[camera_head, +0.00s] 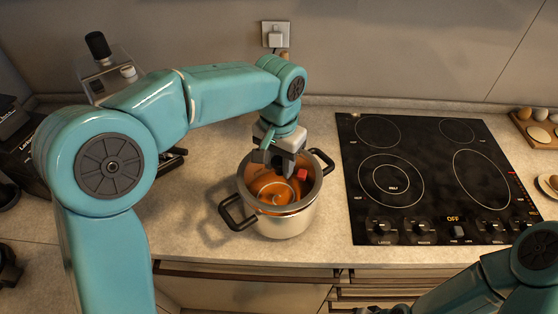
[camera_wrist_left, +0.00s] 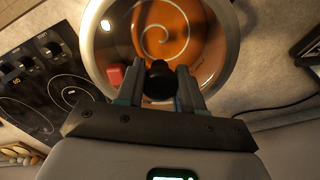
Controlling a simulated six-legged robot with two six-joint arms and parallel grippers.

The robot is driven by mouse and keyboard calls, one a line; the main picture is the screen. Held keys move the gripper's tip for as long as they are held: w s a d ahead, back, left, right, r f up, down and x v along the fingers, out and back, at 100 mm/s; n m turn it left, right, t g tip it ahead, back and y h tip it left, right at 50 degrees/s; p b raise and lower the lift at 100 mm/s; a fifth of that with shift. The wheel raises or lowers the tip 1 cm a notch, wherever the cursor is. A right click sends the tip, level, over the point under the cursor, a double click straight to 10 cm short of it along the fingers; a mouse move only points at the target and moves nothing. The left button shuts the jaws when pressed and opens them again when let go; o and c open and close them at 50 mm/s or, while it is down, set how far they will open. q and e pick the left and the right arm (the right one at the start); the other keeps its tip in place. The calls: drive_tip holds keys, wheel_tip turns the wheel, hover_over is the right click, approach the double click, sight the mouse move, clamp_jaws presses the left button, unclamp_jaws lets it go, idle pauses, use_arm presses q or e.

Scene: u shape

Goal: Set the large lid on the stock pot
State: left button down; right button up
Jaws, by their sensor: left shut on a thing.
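The stock pot (camera_head: 287,226) is a steel pot with two black side handles, standing on the counter left of the hob. Orange contents with a pale swirl show inside. The large lid (camera_wrist_left: 91,48) appears as clear glass with a grey rim and a black knob. My left gripper (camera_head: 284,170), also in the left wrist view (camera_wrist_left: 159,82), is shut on the black knob, over the pot's opening. The lid lies over or just above the pot mouth; I cannot tell whether it touches the rim all round. My right arm shows at the lower right, but its jaws are not clear.
A black hob (camera_head: 420,180) with bare rings lies right of the pot. Eggs on a wooden board (camera_head: 540,130) are at the far right. A small red block (camera_wrist_left: 115,75) shows by the knob. A wall socket (camera_head: 275,35) is behind. The counter in front of the pot is narrow.

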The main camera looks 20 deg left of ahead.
use_arm(q)
drive_tip(key=shift+f, duration=0.1)
drive_tip(key=shift+f, duration=0.15)
idle(0.3)
drive_tip(key=shift+f+b, duration=0.3)
drive_tip(key=shift+f, duration=0.1)
drive_tip(key=shift+f, duration=0.4)
drive_tip(key=shift+f+b, duration=0.2)
drive_tip(key=shift+b, duration=0.15)
idle(0.6)
